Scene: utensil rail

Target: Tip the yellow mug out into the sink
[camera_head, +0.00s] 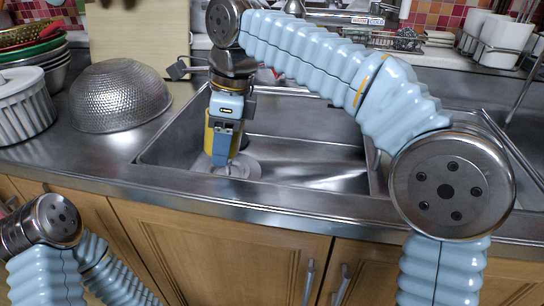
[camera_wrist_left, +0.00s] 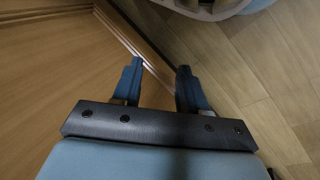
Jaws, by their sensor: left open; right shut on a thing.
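The yellow mug (camera_head: 209,138) is in the left basin of the steel sink (camera_head: 290,155), mostly hidden behind my right gripper. My right gripper (camera_head: 223,150) comes down from above and is shut on the mug. I cannot tell how far the mug is tilted or what is in it. In the left wrist view my left gripper (camera_wrist_left: 158,72) is open and empty, in front of wooden cabinet doors and the floor. It is outside the head view.
A steel colander (camera_head: 120,95) stands upside down left of the sink, beside a white ribbed pot (camera_head: 22,108) and stacked bowls (camera_head: 38,50). A cutting board (camera_head: 137,38) leans behind. White cups (camera_head: 500,38) stand back right. My right arm crosses above the sink.

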